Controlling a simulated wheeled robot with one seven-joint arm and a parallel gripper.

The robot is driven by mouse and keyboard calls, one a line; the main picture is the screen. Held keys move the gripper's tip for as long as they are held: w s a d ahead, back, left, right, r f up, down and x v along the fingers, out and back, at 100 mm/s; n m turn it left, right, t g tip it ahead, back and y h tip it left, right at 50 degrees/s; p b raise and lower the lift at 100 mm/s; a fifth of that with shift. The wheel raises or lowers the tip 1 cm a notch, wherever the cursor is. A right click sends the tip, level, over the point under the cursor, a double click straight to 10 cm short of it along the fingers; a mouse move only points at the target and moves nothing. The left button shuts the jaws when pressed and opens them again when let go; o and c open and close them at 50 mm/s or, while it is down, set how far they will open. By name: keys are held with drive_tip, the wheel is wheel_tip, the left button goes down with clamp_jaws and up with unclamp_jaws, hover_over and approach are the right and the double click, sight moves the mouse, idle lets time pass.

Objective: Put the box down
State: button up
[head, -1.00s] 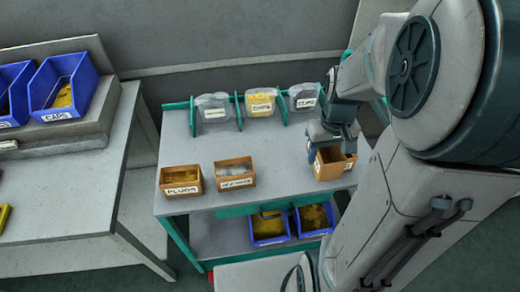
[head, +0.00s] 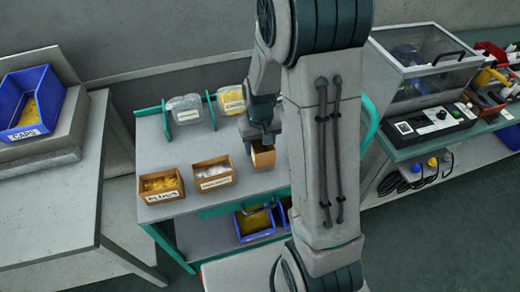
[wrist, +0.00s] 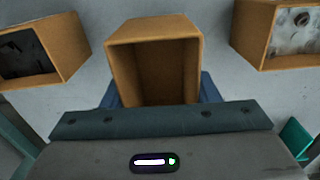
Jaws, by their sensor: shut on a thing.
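My gripper (head: 262,136) is shut on a small brown open-topped box (head: 263,155) over the grey top of the cart (head: 160,148), right of two similar boxes. In the wrist view the held box (wrist: 155,62) is between my blue fingers and looks empty. I cannot tell whether its base touches the cart top. My arm hides the cart's right part in the head view.
The PLUGS box (head: 162,187) and a box of pale parts (head: 213,174) stand near the cart's front edge. Clear bins (head: 187,110) line the back. The wrist view shows a box with dark contents (wrist: 40,50) at left.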

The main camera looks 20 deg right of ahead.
drive_tip(key=shift+f, duration=1.5)
drive_tip(key=shift+f, duration=0.15)
drive_tip(key=shift+f, duration=0.15)
drive_tip(key=o, duration=1)
drive_tip(key=shift+c, duration=0.2)
drive_tip(key=shift+r, duration=0.25)
